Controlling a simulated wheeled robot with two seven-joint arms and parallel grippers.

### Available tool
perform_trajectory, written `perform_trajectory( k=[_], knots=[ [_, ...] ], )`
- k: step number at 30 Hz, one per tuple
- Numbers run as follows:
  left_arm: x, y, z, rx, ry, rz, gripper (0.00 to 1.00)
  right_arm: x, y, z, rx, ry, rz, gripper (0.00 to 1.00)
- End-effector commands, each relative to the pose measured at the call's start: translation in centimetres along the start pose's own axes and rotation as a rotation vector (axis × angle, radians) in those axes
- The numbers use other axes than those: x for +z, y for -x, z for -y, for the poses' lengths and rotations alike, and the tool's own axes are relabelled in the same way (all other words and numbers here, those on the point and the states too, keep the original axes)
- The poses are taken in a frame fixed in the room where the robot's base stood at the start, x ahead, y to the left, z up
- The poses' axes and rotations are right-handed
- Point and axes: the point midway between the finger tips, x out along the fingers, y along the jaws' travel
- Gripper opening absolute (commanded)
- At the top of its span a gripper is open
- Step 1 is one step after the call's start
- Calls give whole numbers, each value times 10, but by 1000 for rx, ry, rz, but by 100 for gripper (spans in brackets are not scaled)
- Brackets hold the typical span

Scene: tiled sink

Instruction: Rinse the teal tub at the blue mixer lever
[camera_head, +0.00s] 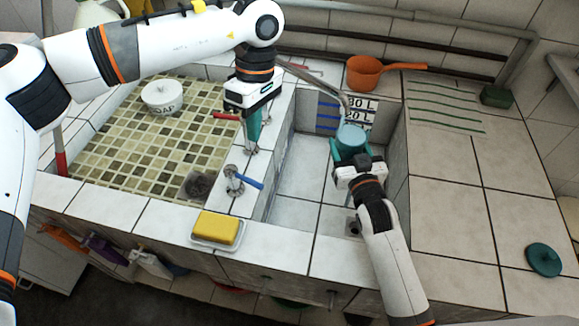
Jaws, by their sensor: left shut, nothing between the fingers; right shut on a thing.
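The teal tub (350,137) is in my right gripper (352,154), held over the right basin below the end of the metal spout (343,98). A pale blue round face of the tub points up; I cannot tell if it holds water. My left gripper (250,146) is shut and empty, pointing down at the ledge between the basins. It is close to the red lever (226,116) and behind the blue mixer lever (249,182), which points right and toward the front. I cannot tell whether its fingertips touch the tap. No running water is clear.
A yellow sponge (216,227) lies in a white dish on the front ledge. A white soap pot (162,96) stands in the mosaic left basin. An orange dipper (367,73) stands behind the right basin.

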Motion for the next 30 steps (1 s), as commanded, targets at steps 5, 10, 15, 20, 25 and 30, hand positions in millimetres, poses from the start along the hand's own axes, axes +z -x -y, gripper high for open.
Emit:
perform_trajectory(
  k=[5, 10, 15, 20, 25, 30],
  knots=[
    [-9, -8, 0, -3, -10, -51, 0, 2, 0, 0, 0, 0, 5, 33],
    [-45, -32, -4, -20, -38, -247, 0, 2, 0, 0, 0, 0, 5, 33],
    [-102, -51, -14, -48, -35, -589, 0, 2, 0, 0, 0, 0, 5, 33],
    [-145, -48, -25, -73, 26, -917, 0, 2, 0, 0, 0, 0, 5, 33],
    [-170, -31, -36, -90, 149, -1244, 0, 2, 0, 0, 0, 0, 5, 33],
    [-173, -11, -42, -103, 328, -1538, 0, 2, 0, 0, 0, 0, 5, 33]
  ],
)
